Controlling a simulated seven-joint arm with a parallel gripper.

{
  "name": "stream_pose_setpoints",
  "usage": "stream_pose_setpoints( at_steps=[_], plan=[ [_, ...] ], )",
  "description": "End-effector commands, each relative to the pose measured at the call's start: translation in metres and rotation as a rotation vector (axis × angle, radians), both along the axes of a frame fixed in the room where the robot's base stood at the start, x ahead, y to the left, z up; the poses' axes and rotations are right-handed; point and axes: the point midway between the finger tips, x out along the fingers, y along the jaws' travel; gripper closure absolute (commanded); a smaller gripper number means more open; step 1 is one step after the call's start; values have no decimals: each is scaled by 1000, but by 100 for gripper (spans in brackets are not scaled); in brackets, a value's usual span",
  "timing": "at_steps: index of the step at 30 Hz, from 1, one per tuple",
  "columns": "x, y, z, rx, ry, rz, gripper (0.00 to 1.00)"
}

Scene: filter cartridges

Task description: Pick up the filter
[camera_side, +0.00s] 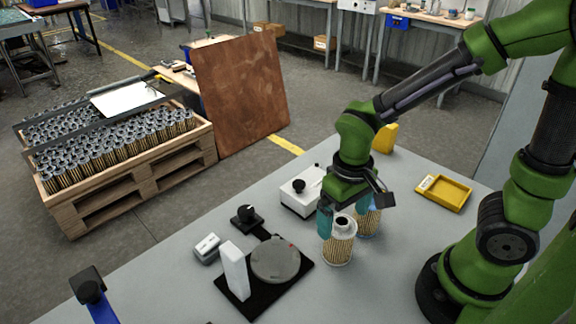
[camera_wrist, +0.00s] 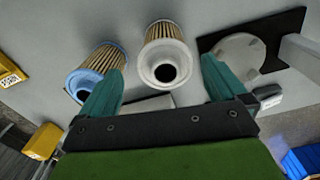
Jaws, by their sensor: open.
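Two pleated tan filters stand side by side on the grey table. The nearer one in the side view has a pale grey cap, and this grey-capped filter (camera_side: 339,245) also shows in the wrist view (camera_wrist: 168,58). The other, a blue-capped filter (camera_side: 368,222), is partly hidden behind it and shows at left in the wrist view (camera_wrist: 95,70). My gripper (camera_side: 349,216) is open, with teal fingers pointing down. In the wrist view the grey-capped filter appears between the fingers of my gripper (camera_wrist: 163,68), and the left finger overlaps the blue-capped filter. I cannot tell whether either finger touches a filter.
A black base with a grey disc (camera_side: 276,259) and a white upright block (camera_side: 235,270) stand left of the filters. A white box with a black knob (camera_side: 302,192) is behind. A yellow tray (camera_side: 445,193) lies at right. A wooden crate (camera_side: 142,185) holds many filters.

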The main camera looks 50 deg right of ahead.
Motion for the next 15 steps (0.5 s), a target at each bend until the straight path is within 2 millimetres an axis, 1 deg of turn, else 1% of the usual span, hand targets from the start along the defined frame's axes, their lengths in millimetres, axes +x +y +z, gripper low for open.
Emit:
stream_pose_setpoints(
  at_steps=[5, 12, 15],
  plan=[
    [-1, 1, -12, -1, 2, 0, 2],
    [-1, 6, -47, -1, 5, 0, 2],
    [-1, 7, -56, -1, 3, -1, 2]
  ],
)
